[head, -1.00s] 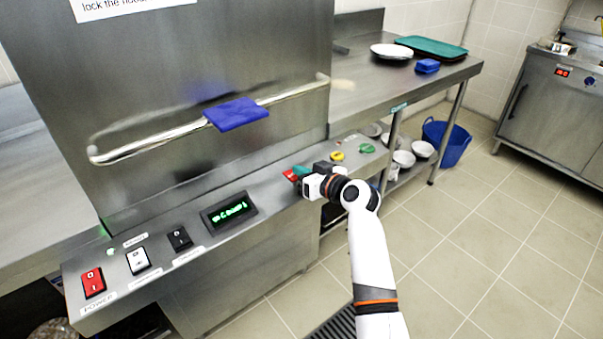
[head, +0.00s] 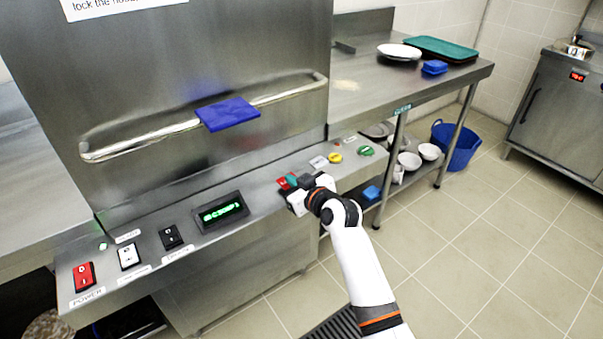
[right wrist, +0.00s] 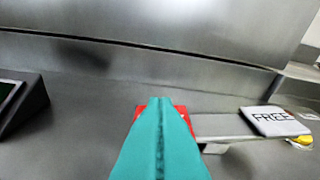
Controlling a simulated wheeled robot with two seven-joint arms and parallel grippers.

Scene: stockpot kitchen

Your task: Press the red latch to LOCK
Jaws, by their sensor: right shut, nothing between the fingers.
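The red latch (head: 282,183) is on the sloped steel control panel, left of a small plate (head: 318,163). In the right wrist view the latch (right wrist: 181,110) shows as red edges on both sides of my teal fingertips, which hide its middle. The plate there (right wrist: 274,121) reads FREE. My right gripper (head: 292,181) is shut and empty, its fingertips at the latch; I cannot tell whether they touch it. My left gripper is not in view.
The panel also bears a green display (head: 222,212), a red power switch (head: 84,277), a yellow button (head: 335,158) and a green knob (head: 366,151). The hood handle with a blue pad (head: 228,114) crosses above. Floor at right is clear.

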